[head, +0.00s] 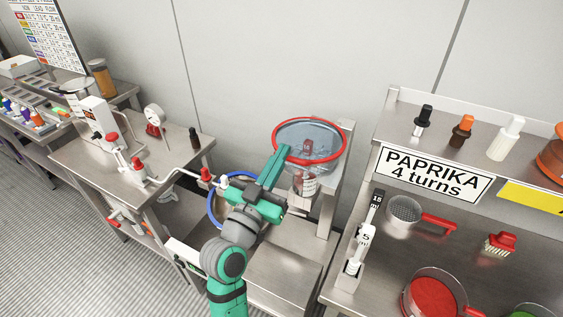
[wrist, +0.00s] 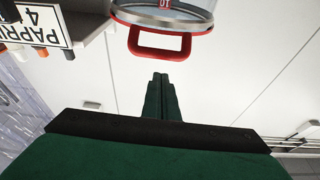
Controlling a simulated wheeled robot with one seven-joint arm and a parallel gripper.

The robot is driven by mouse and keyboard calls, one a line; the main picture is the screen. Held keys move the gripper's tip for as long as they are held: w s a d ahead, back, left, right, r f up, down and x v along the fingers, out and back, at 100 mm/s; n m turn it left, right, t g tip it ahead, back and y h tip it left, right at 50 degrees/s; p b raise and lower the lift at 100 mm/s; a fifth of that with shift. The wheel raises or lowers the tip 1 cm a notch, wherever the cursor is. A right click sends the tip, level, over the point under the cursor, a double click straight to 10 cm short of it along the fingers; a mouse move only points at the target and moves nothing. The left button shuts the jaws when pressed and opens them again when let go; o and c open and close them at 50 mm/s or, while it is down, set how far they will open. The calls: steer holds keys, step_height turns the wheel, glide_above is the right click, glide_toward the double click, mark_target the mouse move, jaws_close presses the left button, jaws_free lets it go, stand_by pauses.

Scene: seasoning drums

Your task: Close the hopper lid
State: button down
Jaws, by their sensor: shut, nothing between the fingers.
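The hopper's clear round top with its red rim (head: 342,152) stands beyond my gripper in the head view. The clear hopper body (head: 307,186) shows below it. In the wrist view the red rim (wrist: 205,31) and a red loop handle (wrist: 160,51) show at the top. I cannot tell how far the lid is tilted. My green gripper (head: 283,150) is shut and empty, its tips by the left side of the red rim in the head view. In the wrist view the fingertips (wrist: 160,76) point at the handle, with a small gap in the picture.
A shelf with a PAPRIKA sign (head: 437,174), bottles and scoops stands to the right. A steel bench (head: 178,150) with red-handled valves and a gauge (head: 154,115) is at left. A blue ring (head: 214,207) shows partly behind my arm. A wall is behind.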

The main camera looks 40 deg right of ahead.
steer(key=f+v, duration=0.1)
steer(key=v, duration=0.9)
steer(key=w+a+f+n+t+y, duration=0.1)
steer(key=a+f+n+t+y, duration=0.25)
steer(key=f+n, duration=0.25)
steer(key=w+a+f+n+t+y, duration=0.1)
steer(key=a+f+n+t+y, duration=0.2)
steer(key=f+n+t+y, duration=0.25)
steer(key=s+a+f+n+y, duration=0.5)
steer(key=a+f+y, duration=0.15)
steer(key=f, duration=0.35)
steer(key=s+a+f+m+y, duration=0.1)
steer(key=s+a+f+y, duration=0.1)
steer(key=s+a, duration=0.4)
steer(key=s+a+f+m+g+y, duration=0.1)
steer(key=s+a, duration=0.6)
steer(key=s, duration=0.7)
steer(key=shift+s+a+f+y, duration=0.4)
steer(key=shift+f+y, duration=0.35)
steer(key=shift+f, duration=0.2)
steer(key=shift+m, duration=0.25)
